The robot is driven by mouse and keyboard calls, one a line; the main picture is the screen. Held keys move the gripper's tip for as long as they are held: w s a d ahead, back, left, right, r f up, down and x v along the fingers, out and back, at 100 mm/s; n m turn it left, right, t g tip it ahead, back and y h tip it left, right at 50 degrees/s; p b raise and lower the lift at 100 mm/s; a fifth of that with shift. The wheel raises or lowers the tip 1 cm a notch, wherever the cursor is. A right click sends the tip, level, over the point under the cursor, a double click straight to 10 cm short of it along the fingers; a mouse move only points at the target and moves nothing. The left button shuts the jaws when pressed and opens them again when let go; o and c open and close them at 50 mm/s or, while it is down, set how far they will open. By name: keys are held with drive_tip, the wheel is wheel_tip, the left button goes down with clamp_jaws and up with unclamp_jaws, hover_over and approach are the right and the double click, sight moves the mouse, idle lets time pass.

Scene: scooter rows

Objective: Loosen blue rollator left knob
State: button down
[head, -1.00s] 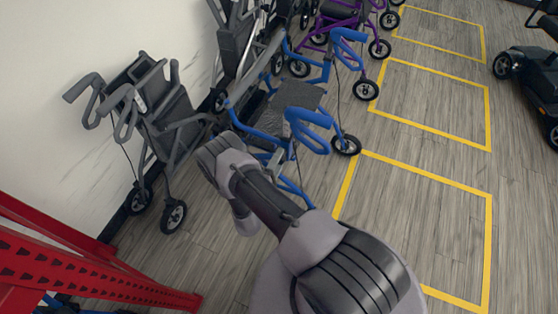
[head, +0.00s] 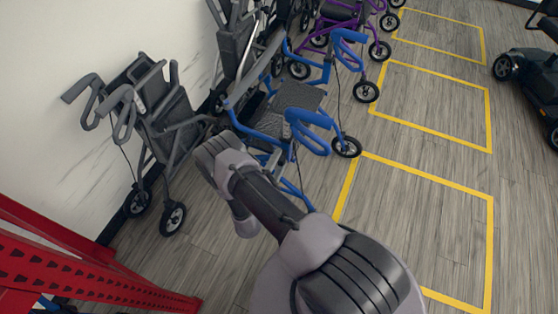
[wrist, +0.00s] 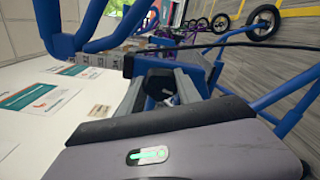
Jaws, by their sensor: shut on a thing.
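The blue rollator (head: 325,118) stands near the middle of the head view, with blue handles, a dark seat and black wheels. My arm reaches toward its near side, and its wrist hides my gripper and the knob there. In the wrist view, blue frame tubes (wrist: 105,28) rise at the upper left. My gripper (wrist: 162,92) has its two grey fingers around a dark knob (wrist: 160,78) beside the blue frame. The knob is partly covered by the fingers, so its turn cannot be told.
A grey folded rollator (head: 170,110) stands against the wall at left. A red perforated rack beam (head: 90,275) crosses the lower left. A purple rollator (head: 340,12) is behind. A dark scooter (head: 535,75) is at right. The yellow-marked floor (head: 425,210) is clear.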

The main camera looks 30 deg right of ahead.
drive_tip(key=c, duration=0.8)
unclamp_jaws()
drive_tip(key=shift+c, duration=0.2)
drive_tip(key=p+v, duration=0.3)
drive_tip(key=v, duration=1.4)
drive_tip(key=shift+p, duration=0.3)
drive_tip(key=shift+s+a, duration=0.15)
